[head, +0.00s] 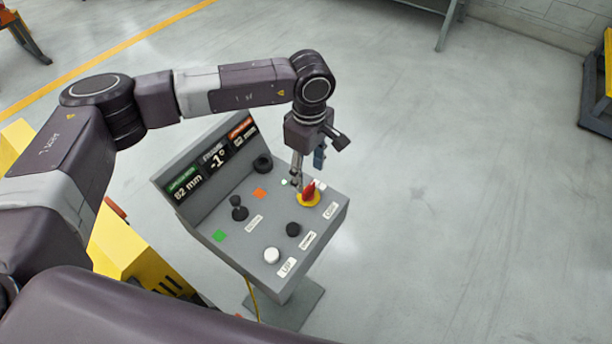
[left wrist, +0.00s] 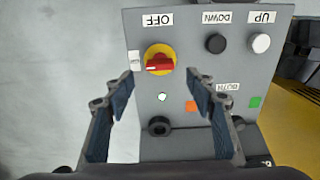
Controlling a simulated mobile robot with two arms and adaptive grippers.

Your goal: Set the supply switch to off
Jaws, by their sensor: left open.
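The supply switch (left wrist: 160,65) is a red handle on a round yellow plate, on the grey control panel (left wrist: 180,110). In the left wrist view its handle lies sideways, with a white mark at its left end, towards a small side label (left wrist: 134,61). In the head view the switch (head: 310,194) is near the panel's right end. My left gripper (left wrist: 160,80) is open, its fingers apart on either side below the switch, not visibly touching it. My right gripper is not in view.
The panel also carries a white button (head: 271,255), a black button (head: 293,229), a joystick (head: 239,209) and a black knob (head: 262,163). A display (head: 211,158) stands along its back edge. Yellow equipment (head: 125,250) is left of it.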

